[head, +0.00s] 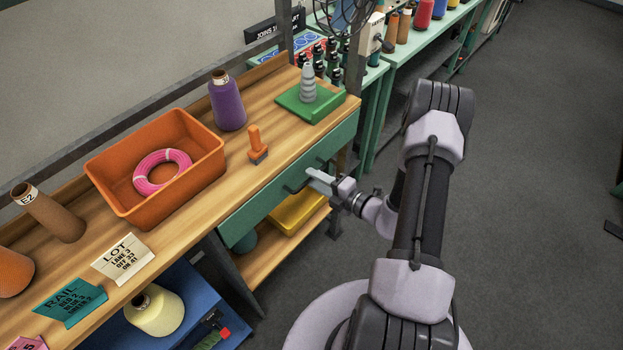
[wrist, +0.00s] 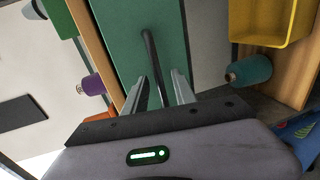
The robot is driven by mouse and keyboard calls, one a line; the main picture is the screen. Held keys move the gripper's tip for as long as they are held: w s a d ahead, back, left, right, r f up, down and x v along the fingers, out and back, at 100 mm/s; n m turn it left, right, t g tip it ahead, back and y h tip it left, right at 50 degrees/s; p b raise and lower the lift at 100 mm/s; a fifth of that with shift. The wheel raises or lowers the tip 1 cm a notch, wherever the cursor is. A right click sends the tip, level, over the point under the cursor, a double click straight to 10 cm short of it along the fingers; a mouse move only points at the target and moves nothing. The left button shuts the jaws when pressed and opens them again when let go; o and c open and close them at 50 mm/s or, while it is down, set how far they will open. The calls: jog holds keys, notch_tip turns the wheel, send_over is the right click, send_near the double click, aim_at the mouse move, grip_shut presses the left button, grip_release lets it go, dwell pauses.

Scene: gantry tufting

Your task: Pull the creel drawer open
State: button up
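The creel drawer has a green front (head: 262,203) under the wooden bench top and looks flush with it. The front also fills the upper middle of the wrist view (wrist: 119,42). Its dark bar handle (wrist: 150,48) runs down between my fingers; in the head view the handle (head: 291,188) shows partly beside my fingertips. My gripper (head: 317,180) is at the drawer front from the right. Its two fingers (wrist: 162,84) are apart, one on each side of the handle, with a gap showing. Whether either finger touches the handle is unclear.
The bench top (head: 215,185) carries an orange bin (head: 112,172) with a pink ring, a purple cone (head: 228,103), an orange-handled tool (head: 257,145) and a green base with a grey peg (head: 308,85). A yellow bin (head: 298,212) sits below the drawer. Floor at right is clear.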

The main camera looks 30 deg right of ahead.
jog(key=shift+x, duration=0.85)
grip_shut()
dwell(0.8)
